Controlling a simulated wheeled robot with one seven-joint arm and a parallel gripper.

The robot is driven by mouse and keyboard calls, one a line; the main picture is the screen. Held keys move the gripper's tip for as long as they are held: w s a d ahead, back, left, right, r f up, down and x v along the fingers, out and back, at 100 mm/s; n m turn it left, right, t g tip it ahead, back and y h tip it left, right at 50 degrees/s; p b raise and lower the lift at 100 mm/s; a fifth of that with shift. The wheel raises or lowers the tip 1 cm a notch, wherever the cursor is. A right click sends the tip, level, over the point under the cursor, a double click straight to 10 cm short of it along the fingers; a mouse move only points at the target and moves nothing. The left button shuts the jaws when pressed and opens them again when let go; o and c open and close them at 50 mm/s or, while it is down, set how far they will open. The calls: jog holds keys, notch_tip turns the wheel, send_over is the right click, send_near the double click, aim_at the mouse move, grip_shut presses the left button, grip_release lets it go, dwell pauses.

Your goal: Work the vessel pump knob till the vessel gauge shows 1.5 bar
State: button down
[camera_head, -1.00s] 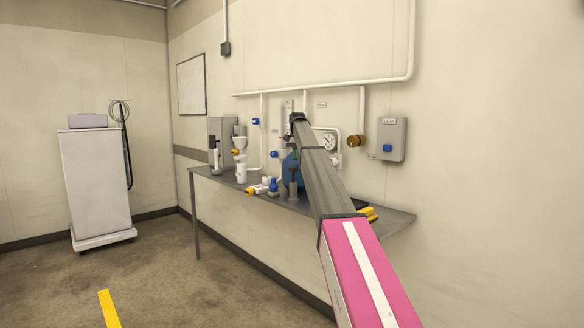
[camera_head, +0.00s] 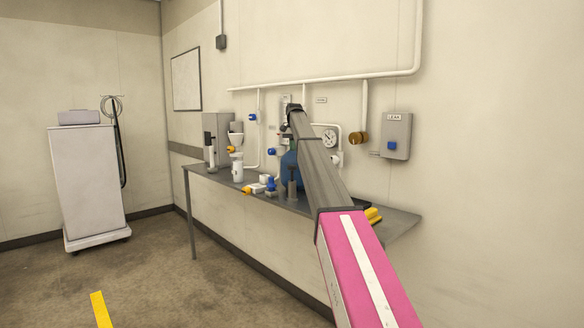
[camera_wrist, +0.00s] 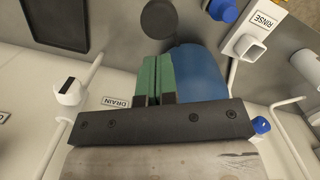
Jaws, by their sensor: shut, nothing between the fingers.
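The blue vessel (camera_head: 288,172) stands on the wall table, partly hidden behind my arm. A blue rounded body, seemingly the same vessel, shows in the wrist view (camera_wrist: 203,75), right beside my fingers. My gripper (camera_wrist: 155,72) has green fingers, shut and empty; whether they touch the vessel I cannot tell. In the head view it is mostly hidden by my arm. A dark round disc (camera_wrist: 159,18) lies beyond the fingertips; it may be the pump knob, but I cannot tell. A round white gauge (camera_head: 329,138) is by the wall, right of my arm; its reading is too small to make out.
Small fittings, bottles and a grey machine (camera_head: 216,138) crowd the table (camera_head: 225,184). A LEAK box (camera_head: 396,136) and pipes are on the wall. A RINSE fitting (camera_wrist: 262,22), a DRAIN label (camera_wrist: 116,102) and a dark tray (camera_wrist: 50,22) surround my gripper. The floor at left is mostly clear.

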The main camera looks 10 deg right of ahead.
aim_at(293, 169)
jog(key=f, duration=0.5)
jog(key=shift+s+a+f, duration=0.1)
jog(key=shift+s+f, duration=0.1)
jog(key=shift+s, duration=0.15)
jog(key=shift+f, duration=0.4)
jog(key=shift+f, duration=0.15)
jog(key=shift+f, duration=2.4)
jog(key=shift+r, duration=0.15)
jog(key=w, duration=0.1)
jog(key=w+d+r, duration=0.1)
jog(key=shift+w+d, duration=0.1)
jog(key=shift+w, duration=0.3)
